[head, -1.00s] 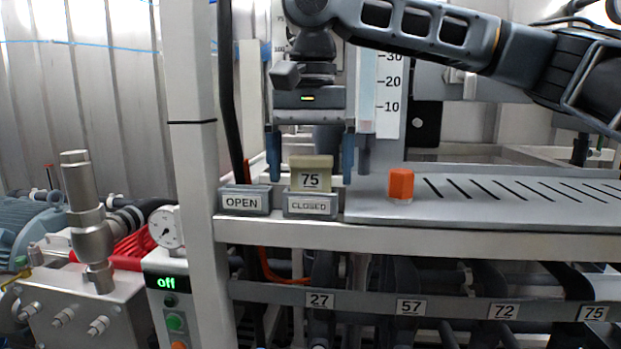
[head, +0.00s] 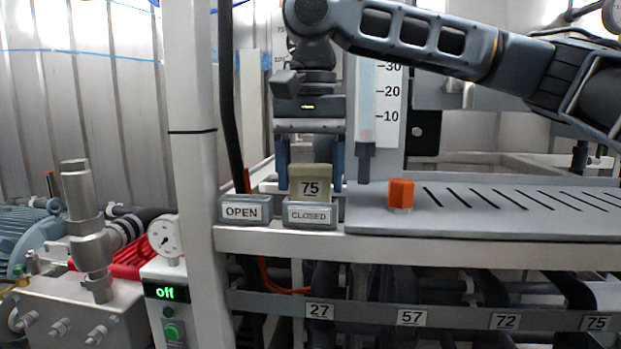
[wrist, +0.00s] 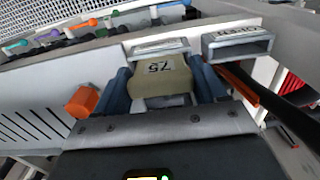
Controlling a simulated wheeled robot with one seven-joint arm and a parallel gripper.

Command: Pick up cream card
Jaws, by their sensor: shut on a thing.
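The cream card (head: 311,184), marked 75, stands upright in the tray labelled CLOSED (head: 309,215) on the white frame's shelf. My gripper (head: 310,178) points down over it, with one blue finger on each side of the card. In the wrist view the card (wrist: 160,80) sits between the two fingers, and my gripper (wrist: 163,88) is shut on it. The card's lower edge is hidden behind the tray's front in the head view.
An empty-looking tray labelled OPEN (head: 245,209) is just left of the CLOSED tray. An orange hexagonal piece (head: 401,194) stands to the right on a grey slotted plate (head: 480,222). A white upright post (head: 193,120) stands at the left.

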